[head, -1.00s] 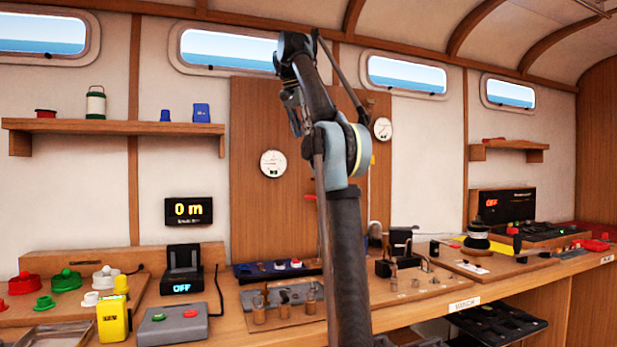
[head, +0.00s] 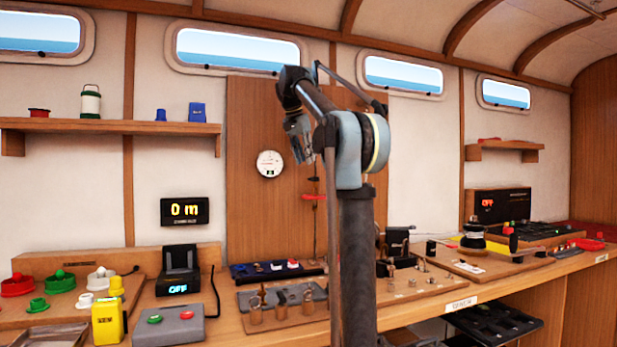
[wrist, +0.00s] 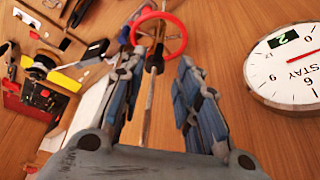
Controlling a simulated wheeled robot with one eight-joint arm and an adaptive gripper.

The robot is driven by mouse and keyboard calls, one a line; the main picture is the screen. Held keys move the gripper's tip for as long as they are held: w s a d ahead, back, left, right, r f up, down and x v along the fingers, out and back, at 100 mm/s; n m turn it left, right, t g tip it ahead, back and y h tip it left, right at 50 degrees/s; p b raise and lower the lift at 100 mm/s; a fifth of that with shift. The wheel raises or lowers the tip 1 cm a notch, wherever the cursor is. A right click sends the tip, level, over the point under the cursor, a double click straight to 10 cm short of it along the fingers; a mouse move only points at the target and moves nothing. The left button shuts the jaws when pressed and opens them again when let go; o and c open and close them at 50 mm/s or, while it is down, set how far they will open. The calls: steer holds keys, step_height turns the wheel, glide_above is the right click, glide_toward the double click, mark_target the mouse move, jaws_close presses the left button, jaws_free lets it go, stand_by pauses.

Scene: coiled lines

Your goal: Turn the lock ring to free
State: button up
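A red ring (wrist: 184,36) sits around a dark vertical rod on the wooden wall panel in the wrist view. In the head view a red piece (head: 314,197) shows edge-on on that panel, likely the same ring. My gripper (wrist: 160,62) is open and empty, its two blue-grey fingers spread apart on either side of the rod in the picture. The ring appears beyond the fingertips; I see no contact. In the head view my gripper (head: 300,140) hangs in front of the panel, above the red piece. The ring's markings cannot be made out.
A round white gauge (head: 270,164) reading "STAY" with a green "2" is on the panel; it also fills the right of the wrist view (wrist: 290,66). The bench (head: 480,296) below carries a grey button box (head: 168,326), boards and fittings. A shelf (head: 110,127) is at left.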

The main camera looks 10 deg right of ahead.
mark_target(313, 179)
steer(key=x, duration=0.6)
steer(key=shift+w+d+f, duration=0.1)
steer(key=shift+d+f, duration=0.05)
steer(key=shift+f, duration=0.25)
jaws_close()
